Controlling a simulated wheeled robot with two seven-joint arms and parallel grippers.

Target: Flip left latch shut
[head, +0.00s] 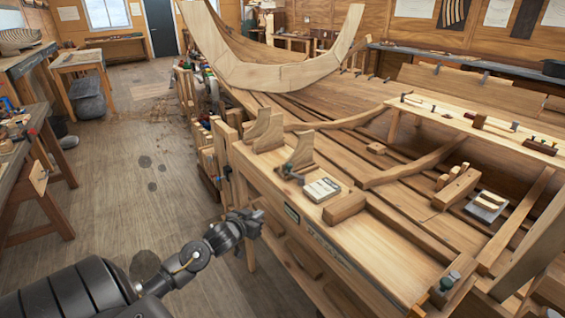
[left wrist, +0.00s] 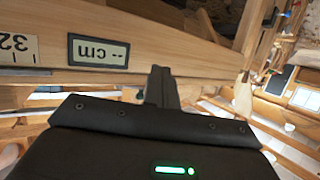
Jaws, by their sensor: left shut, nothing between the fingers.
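My left gripper (head: 250,217) is in front of the wooden bench's near side in the head view, apart from the small fittings on top. In the left wrist view its shut fingers (left wrist: 160,88) are empty, close to a wooden board. A similar fitting (head: 447,283) stands at the front right. I cannot tell whether either is open or shut. My right gripper is not in view.
The bench edge bears a framed display plate (head: 292,213), which reads "-- cm" in the left wrist view (left wrist: 99,52). A pale ruled block (head: 322,189) and a wooden block (head: 344,207) lie on the bench. Hull planks (head: 330,130) spread behind. The floor (head: 150,215) at left is mostly clear.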

